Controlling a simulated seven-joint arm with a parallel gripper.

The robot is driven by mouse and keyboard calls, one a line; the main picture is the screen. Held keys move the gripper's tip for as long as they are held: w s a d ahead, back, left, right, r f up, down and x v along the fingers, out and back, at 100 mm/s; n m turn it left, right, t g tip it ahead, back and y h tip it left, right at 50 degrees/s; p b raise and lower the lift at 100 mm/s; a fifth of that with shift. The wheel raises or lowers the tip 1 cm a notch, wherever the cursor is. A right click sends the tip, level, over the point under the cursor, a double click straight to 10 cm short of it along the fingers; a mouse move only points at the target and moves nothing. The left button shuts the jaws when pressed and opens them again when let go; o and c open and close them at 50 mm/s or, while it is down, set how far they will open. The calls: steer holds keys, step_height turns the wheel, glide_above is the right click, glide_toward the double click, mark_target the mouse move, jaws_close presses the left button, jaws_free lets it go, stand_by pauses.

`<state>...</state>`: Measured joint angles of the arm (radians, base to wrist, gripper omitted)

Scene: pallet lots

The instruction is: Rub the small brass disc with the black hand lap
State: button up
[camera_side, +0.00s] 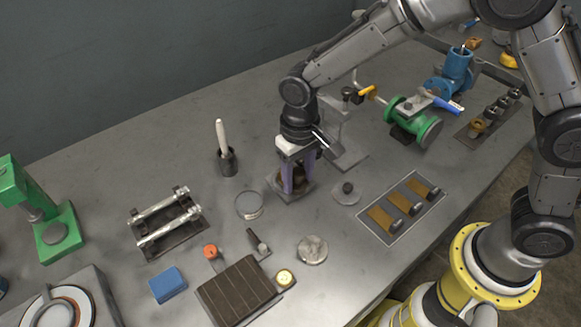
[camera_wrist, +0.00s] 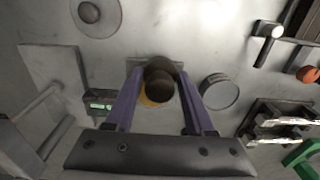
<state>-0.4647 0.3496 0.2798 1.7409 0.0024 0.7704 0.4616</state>
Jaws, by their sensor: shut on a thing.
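My gripper (camera_side: 293,188) points down at the middle of the bench, its two purple fingers on either side of a dark, rounded piece. In the wrist view my gripper (camera_wrist: 158,78) is shut on this piece, which looks like the black hand lap (camera_wrist: 159,76). A yellow, brass-coloured edge, likely the small brass disc (camera_wrist: 150,100), shows just below the lap; most of it is hidden. Both are over a small square plate (camera_side: 278,182). Whether lap and disc touch is not clear.
A round grey plate with a dark knob (camera_side: 346,193) stands close at right, and a clear round dish (camera_side: 249,205) at left. A gauge stand (camera_side: 350,158) is just behind. A slotted dark tray (camera_side: 238,290) and a grey disc (camera_side: 312,249) lie in front.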

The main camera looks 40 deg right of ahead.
steer(key=shift+w, duration=3.6)
steer(key=shift+w+r, duration=0.1)
steer(key=shift+r, duration=0.15)
step_height(320, 180, up, 8)
steer(key=shift+f, duration=0.15)
